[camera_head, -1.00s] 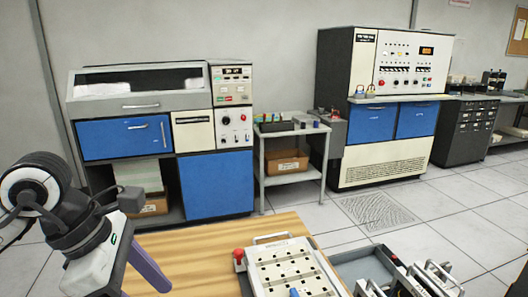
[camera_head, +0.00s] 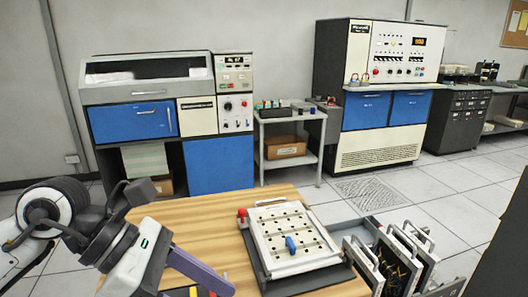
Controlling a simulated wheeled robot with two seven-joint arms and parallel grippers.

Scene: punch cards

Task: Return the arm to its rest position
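My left arm comes in from the left edge over the near left part of the wooden table. Its gripper (camera_head: 215,285) points down to the right. One long purple finger shows clearly; the other is hidden or cut off by the lower edge, so its opening cannot be told. I see nothing held in the visible part. My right gripper is not in view.
A punched panel board (camera_head: 288,236) with a blue handle and red knob lies on the wooden table (camera_head: 200,209). A grey tray (camera_head: 342,232) with several handled wired panels (camera_head: 400,268) stands to its right. A dark slab (camera_head: 508,250) fills the lower right edge.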

